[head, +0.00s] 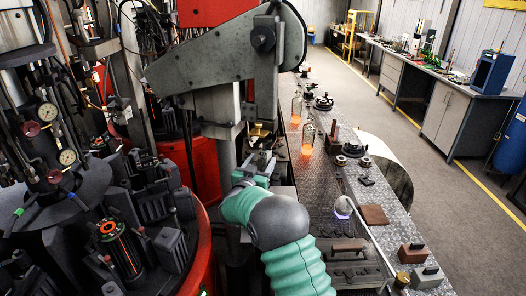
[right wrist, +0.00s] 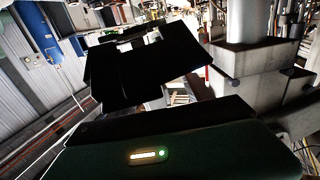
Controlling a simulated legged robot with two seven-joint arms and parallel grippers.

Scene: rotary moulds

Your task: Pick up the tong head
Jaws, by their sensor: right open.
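My right arm reaches up from the bottom in the head view. Its gripper (head: 260,163) is beside the grey metal column of the machine, left of the conveyor plate. The jaws are open, and they show as dark plates in the right wrist view (right wrist: 150,68). I see nothing clearly held between them. I cannot pick out the tong head with certainty; the gripper and the grey machine arm (head: 215,65) may hide it. My left gripper is not in view.
Glowing glass bottles (head: 307,137) stand on the perforated plate (head: 325,185) right of the gripper. The red-rimmed mould machine (head: 208,240) crowds the left. Open floor (head: 440,185) lies at the right.

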